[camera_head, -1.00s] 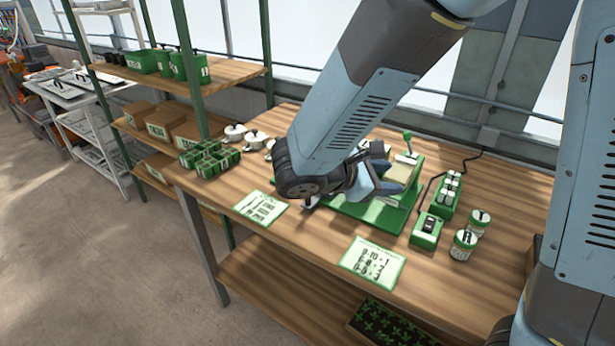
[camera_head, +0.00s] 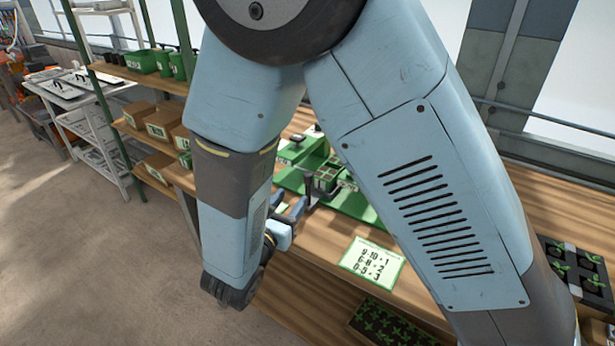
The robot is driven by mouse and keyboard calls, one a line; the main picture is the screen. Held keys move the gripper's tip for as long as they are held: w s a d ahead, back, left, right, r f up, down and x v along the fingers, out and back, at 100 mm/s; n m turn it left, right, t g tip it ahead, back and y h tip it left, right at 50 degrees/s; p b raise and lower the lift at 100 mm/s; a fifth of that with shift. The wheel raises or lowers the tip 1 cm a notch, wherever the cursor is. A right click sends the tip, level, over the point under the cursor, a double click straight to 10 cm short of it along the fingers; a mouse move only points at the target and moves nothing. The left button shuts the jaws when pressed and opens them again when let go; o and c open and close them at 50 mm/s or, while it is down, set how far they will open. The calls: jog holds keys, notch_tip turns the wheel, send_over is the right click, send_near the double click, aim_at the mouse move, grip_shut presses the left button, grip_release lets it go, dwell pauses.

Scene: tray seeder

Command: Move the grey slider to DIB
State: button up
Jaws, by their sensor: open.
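The green tray seeder (camera_head: 352,206) stands on the wooden bench, mostly hidden behind my arm. A small dark pot-like part with several cells (camera_head: 326,180) shows on it. A dark upright lever (camera_head: 309,188) stands at its near left edge. I cannot tell for certain which part is the grey slider, and no DIB mark is readable. My gripper (camera_head: 292,221) is at the front edge of the bench, just left of and in front of the seeder.
A printed card with numbers (camera_head: 372,263) lies on the bench front. A black seedling tray (camera_head: 580,275) is at the right, and another (camera_head: 392,325) is on the lower shelf. A green-posted rack with boxes (camera_head: 162,122) stands at left.

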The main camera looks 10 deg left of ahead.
aim_at(306, 179)
jog(key=x, duration=1)
jog(key=shift+w+d, duration=0.15)
jog(key=shift+w, duration=0.15)
jog(key=shift+c, duration=0.2)
grip_shut()
